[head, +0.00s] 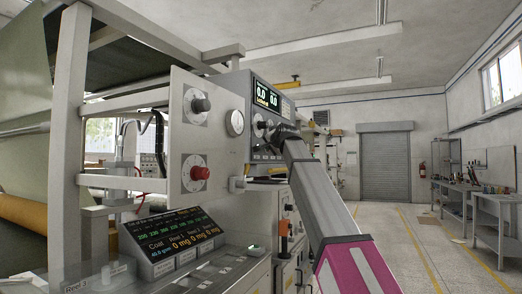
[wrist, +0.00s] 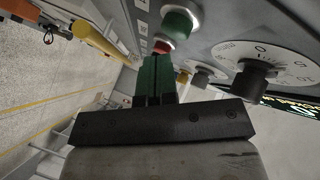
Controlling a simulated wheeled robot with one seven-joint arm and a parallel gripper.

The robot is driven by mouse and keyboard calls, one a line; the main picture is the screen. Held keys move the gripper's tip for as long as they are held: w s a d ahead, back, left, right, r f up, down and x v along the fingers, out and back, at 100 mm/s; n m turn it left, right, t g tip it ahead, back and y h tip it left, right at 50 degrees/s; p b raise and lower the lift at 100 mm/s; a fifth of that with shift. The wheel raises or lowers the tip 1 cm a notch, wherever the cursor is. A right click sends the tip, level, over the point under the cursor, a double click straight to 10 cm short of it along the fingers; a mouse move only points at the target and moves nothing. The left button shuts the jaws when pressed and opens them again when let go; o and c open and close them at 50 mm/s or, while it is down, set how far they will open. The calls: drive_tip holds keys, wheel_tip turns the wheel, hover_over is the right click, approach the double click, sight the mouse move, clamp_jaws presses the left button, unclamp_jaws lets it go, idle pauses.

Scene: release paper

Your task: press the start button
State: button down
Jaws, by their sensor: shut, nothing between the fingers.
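A green button (wrist: 180,22), likely the start button, sits on the grey control panel in the wrist view. A red button (wrist: 163,46) is just below it. My gripper (wrist: 155,60) is shut and empty, its green fingers side by side. Their tips point at the panel close to the red button and below the green one; I cannot tell whether they touch anything. In the head view my gripper (head: 271,131) is in front of the control box (head: 240,92), below its lit display (head: 267,97), and hides the buttons there.
A black dial (wrist: 255,78) on a white scale and smaller knobs (wrist: 203,76) are right of the fingers. A yellow bar (wrist: 100,42) sticks out at left. In the head view, a sloped screen (head: 175,240) stands lower left and the right floor is open.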

drive_tip(key=shift+d, duration=0.1)
drive_tip(key=shift+s+d, duration=0.3)
drive_tip(key=shift+d, duration=0.45)
drive_tip(key=shift+s+d, duration=0.25)
drive_tip(key=shift+d, duration=0.5)
drive_tip(key=shift+s+d, duration=0.3)
drive_tip(key=shift+d, duration=0.45)
drive_tip(key=shift+f, duration=0.1)
